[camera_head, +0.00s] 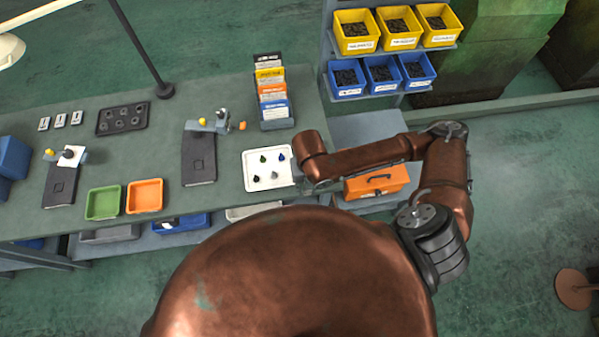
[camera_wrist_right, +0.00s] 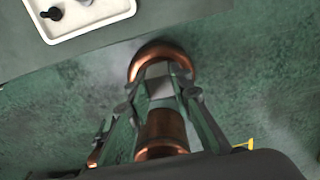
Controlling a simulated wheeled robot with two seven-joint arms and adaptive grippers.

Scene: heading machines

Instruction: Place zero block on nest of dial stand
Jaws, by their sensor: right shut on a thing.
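My right gripper (camera_wrist_right: 162,85) is shut on a small grey metallic block (camera_wrist_right: 160,89), which I take to be the zero block; the fingers partly hide it. It is off the bench edge, above the floor in the wrist view. In the head view, my right arm reaches left to the right side of the white tray; the fingertips are not clear there. Two stands with dark plates lie on the bench, one in the middle (camera_head: 198,166) and one at the left (camera_head: 59,188). Each plate bears a small square mark; I cannot tell which is the dial stand. My left gripper is out of view.
A white tray (camera_head: 252,183) with several small knobbed parts lies at the bench's right end, also in the wrist view (camera_wrist_right: 98,22). A green bin (camera_head: 103,203) and an orange bin (camera_head: 145,196) stand at the front edge. A binder rack (camera_head: 277,124) stands behind the tray.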

